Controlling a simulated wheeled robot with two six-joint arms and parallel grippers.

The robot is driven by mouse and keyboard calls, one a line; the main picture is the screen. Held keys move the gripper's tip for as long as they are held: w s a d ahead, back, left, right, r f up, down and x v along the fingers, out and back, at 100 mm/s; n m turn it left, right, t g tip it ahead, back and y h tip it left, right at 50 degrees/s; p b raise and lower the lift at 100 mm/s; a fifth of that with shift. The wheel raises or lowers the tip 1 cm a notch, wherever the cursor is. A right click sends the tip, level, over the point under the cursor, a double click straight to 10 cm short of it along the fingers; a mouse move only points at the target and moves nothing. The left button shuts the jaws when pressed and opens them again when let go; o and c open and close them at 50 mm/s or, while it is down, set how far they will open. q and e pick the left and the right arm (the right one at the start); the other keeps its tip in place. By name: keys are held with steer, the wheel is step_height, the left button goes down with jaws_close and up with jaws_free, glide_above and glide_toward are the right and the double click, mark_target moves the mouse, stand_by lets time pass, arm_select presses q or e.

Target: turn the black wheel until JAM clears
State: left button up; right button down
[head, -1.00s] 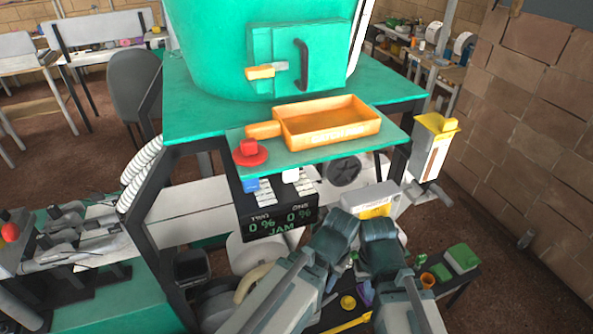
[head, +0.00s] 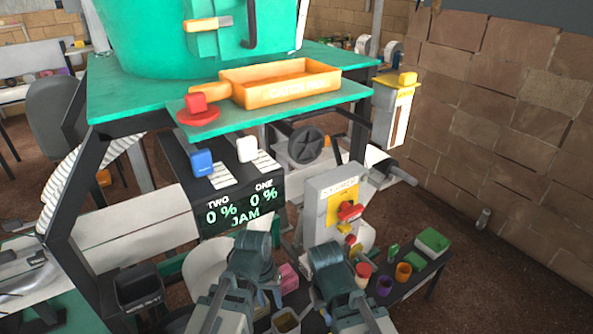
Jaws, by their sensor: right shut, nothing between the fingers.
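The black wheel (head: 306,145) is a dark round disc with a raised star-shaped hub, on the machine behind and right of the display. The display (head: 240,208) reads TWO 0 %, ONE 0 %, with JAM lit in green below. My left gripper (head: 264,298) is low at the bottom centre, well below the wheel; its fingers are mostly hidden by the wrist. My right gripper (head: 326,313) is to its right, also below and apart from the wheel, shut with nothing in it.
An orange catch tray (head: 335,83) and a red knob (head: 197,108) sit on the green shelf above. Blue (head: 202,162) and white (head: 247,149) switches stand above the display. A grey box with a red-handled switch (head: 322,202) stands right of the display.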

arm_select(q)
steer(key=w+d+n+t+h+b, duration=0.1)
steer(key=w+d+n+h+b, duration=0.3)
steer(key=d+h, duration=0.35)
steer(key=w+d+r+n+t+h+b, duration=0.35)
steer(key=r+n+h, duration=0.3)
steer(key=r, duration=0.25)
arm_select(e)
step_height(320, 180, down, 11)
steer(key=b, duration=0.2)
arm_select(q)
steer(key=n+t+h+p, duration=0.7)
steer(key=n+t+p, duration=0.3)
steer(key=n, duration=0.5)
glide_toward(290, 154)
steer(key=shift+t, duration=0.55)
steer(key=b+x, duration=0.1)
steer(key=x, duration=0.9)
steer(key=shift+w+d+r, duration=0.1)
steer(key=shift+w+d, duration=0.1)
steer(key=shift+d, duration=0.25)
steer(key=shift+p+x, duration=0.3)
steer(key=shift+x, duration=0.55)
steer(key=shift+d, duration=0.1)
arm_select(e)
step_height(290, 154, up, 10)
steer(key=shift+f, duration=0.25)
